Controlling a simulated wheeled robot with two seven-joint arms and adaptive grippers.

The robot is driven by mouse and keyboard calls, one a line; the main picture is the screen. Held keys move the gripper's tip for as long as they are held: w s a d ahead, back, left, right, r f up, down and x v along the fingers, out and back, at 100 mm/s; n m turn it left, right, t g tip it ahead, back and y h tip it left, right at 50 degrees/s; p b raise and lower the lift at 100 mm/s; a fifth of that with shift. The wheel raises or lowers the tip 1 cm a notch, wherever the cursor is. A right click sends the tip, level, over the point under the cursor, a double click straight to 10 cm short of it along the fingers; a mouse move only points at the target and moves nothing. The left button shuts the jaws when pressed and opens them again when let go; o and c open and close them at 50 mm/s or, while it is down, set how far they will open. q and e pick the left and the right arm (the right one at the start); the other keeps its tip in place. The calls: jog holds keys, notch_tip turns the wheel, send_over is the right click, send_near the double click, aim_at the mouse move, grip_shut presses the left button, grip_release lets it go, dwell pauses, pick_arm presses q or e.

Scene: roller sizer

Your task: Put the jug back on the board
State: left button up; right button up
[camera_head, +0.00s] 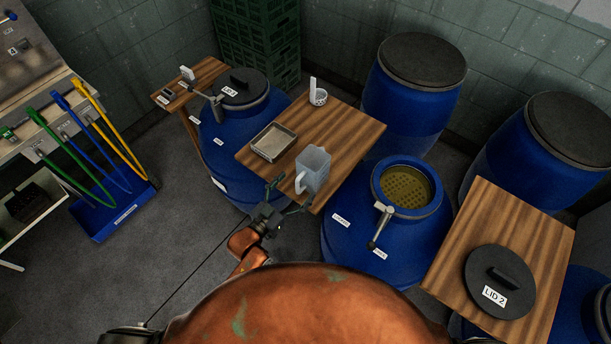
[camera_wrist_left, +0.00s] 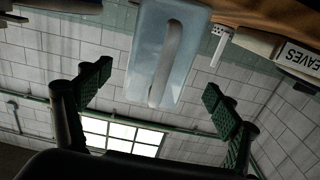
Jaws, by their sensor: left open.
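The translucent pale jug (camera_head: 316,168) stands upright at the front edge of the wooden board (camera_head: 345,130), its handle turned toward my left gripper. My left gripper (camera_head: 285,196) is open just in front of the jug, low beside the board's front edge. In the left wrist view, which is upside down, the jug (camera_wrist_left: 180,50) shows between the two spread green-padded fingers (camera_wrist_left: 158,82), with the handle facing the camera. The fingers look apart from the handle. The jug's base contact is partly out of the wrist view. My right gripper is not in view.
A metal tray (camera_head: 273,142) labelled LEAVES and a white perforated cup (camera_head: 318,97) sit on the board. An open blue barrel (camera_head: 340,245) with a crank stands to the right. LID 2 (camera_head: 515,265) lies on another board (camera_head: 475,225). The board's right part is clear.

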pick_arm(q)
jog(key=v, duration=0.4)
jog(key=shift+s, duration=0.15)
jog(key=s+a+f+n+g+y, duration=0.15)
jog(key=a+f, duration=0.25)
jog(key=f, duration=0.4)
jog(key=a+f+y, duration=0.2)
jog(key=a+f, duration=0.1)
jog(key=f, duration=0.5)
jog(key=a+f+n+g+y, duration=0.15)
jog(key=a+f, duration=0.25)
jog(key=f, duration=0.4)
jog(key=s+a+f+g+y, duration=0.2)
jog(key=s+a+f, duration=0.35)
jog(key=f, duration=0.35)
jog(key=s+a+f+g+y, duration=0.15)
jog(key=s+a+f, duration=0.25)
jog(key=s+f, duration=0.45)
jog(key=s+a+f+n+g, duration=0.1)
jog(key=s+f, duration=0.4)
jog(key=s, duration=0.6)
jog(key=s+a+f+n+g+y, duration=0.1)
jog(key=s+a+f+g, duration=0.2)
jog(key=s+f, duration=0.3)
jog(key=s+a+f+g+y, duration=0.1)
jog(key=s+f, duration=0.4)
jog(key=s, duration=1)
jog(key=shift+s+a+f+n+g, duration=0.4)
jog(key=shift+a+g, duration=0.3)
jog(key=shift+g, duration=0.45)
